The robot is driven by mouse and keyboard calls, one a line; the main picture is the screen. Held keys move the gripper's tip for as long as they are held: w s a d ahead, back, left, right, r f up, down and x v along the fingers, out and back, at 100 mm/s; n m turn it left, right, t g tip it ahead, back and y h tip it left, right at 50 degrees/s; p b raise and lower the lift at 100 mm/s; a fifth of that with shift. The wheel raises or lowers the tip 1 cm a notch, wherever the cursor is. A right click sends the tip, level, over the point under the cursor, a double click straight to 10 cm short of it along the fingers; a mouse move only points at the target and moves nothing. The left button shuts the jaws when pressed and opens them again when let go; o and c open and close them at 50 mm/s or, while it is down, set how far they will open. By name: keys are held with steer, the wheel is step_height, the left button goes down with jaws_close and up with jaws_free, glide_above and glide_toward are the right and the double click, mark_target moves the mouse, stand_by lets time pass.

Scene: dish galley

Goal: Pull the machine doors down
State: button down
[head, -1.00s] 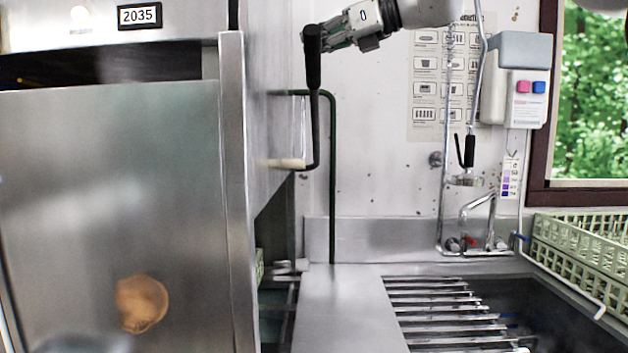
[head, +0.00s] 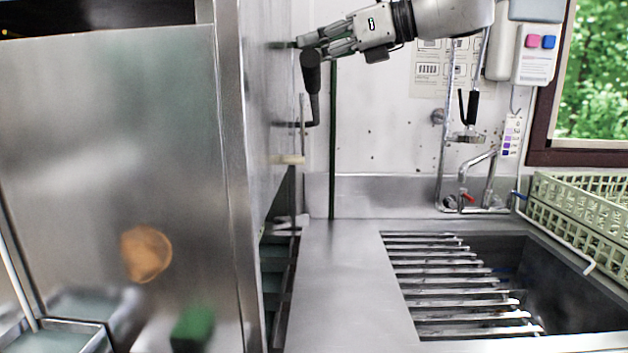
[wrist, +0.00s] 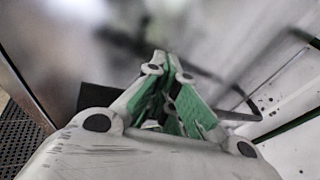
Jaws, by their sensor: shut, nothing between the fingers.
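The machine's large steel door (head: 110,150) fills the left side of the head view, its face upright with a dark gap above its top edge. A black handle (head: 311,80) stands out beside the machine's right-hand steel side. My gripper (head: 301,43) is shut and empty at the top end of this handle; I cannot tell if they touch. In the wrist view my gripper (wrist: 163,58) shows its green-lined fingers closed together. A dark bent bar (wrist: 232,92) passes behind them, beside a blurred steel surface (wrist: 60,40).
A steel counter (head: 340,270) runs right of the machine to a sink with a slatted rack (head: 455,290). A tap (head: 480,180) and spray hose stand behind it. Green dish racks (head: 590,205) sit at the right. A green pipe (head: 333,150) runs up the wall.

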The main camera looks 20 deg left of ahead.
step_height(320, 180, down, 34)
steer(key=s+f, duration=0.1)
steer(key=s+d+r, duration=0.1)
steer(key=d+r, duration=0.4)
steer(key=d, duration=0.5)
steer(key=shift+r, duration=0.4)
stand_by(1.2)
stand_by(0.6)
